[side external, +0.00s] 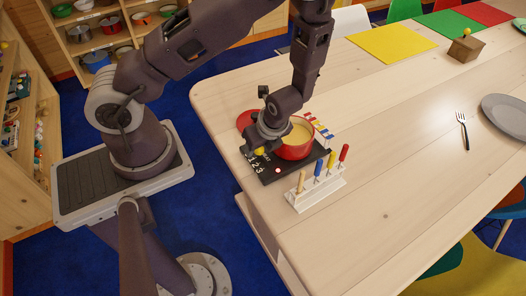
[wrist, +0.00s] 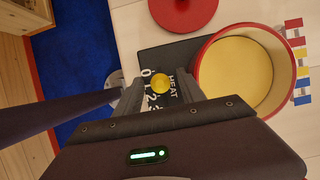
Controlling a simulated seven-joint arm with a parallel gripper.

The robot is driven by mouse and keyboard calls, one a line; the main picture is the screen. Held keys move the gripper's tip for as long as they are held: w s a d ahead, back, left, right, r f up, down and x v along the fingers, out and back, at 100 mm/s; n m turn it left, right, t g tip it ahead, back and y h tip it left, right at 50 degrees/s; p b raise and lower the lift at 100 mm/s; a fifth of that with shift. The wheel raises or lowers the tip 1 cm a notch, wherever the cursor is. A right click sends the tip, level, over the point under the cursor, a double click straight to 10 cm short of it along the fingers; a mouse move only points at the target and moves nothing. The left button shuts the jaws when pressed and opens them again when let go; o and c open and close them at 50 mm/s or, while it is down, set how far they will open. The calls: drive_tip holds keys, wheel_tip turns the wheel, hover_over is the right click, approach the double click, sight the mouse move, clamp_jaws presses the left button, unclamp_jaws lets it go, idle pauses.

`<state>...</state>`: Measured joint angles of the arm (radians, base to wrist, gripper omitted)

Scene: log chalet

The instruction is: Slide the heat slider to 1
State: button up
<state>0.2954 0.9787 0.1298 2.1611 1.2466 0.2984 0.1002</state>
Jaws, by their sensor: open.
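The heat slider's round yellow knob (wrist: 161,84) sits on a black panel (wrist: 153,58) marked HEAT, with white numbers 0 to 3 beside the slot. The knob also shows in the side external view (side external: 259,152), near the panel's left end. I cannot tell exactly which number it is level with. My gripper (wrist: 159,88) is open over the panel, pointing down, with a finger on either side of the knob. I cannot tell whether either finger touches it. My gripper partly hides the panel in both views.
A red pot (side external: 296,148) with yellow contents stands on the panel, close beside my gripper. A red lid (wrist: 183,10) lies behind. A white rack (side external: 316,190) with several coloured pegs stands in front. A fork (side external: 463,130) and grey plate (side external: 505,113) lie far right. The table's middle is clear.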

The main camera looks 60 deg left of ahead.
drive_tip(key=shift+r, duration=2.6)
drive_tip(key=shift+r, duration=0.2)
wheel_tip(320, 180, up, 7)
drive_tip(key=w+n, duration=0.1)
drive_tip(key=n, duration=0.2)
wheel_tip(320, 180, up, 9)
drive_tip(key=n+t, duration=0.2)
drive_tip(key=n, duration=0.4)
hover_over(257, 151)
drive_tip(key=s+d+r+n+t+h, duration=0.3)
drive_tip(key=s+d+r+n, duration=0.3)
drive_tip(key=s+r+n, duration=0.3)
wheel_tip(257, 151, up, 3)
drive_tip(key=shift+s+d+f+t+h, duration=0.1)
drive_tip(key=shift+s+d+t+h, duration=0.25)
drive_tip(key=shift+s+h, duration=0.65)
drive_tip(key=shift+s, duration=0.15)
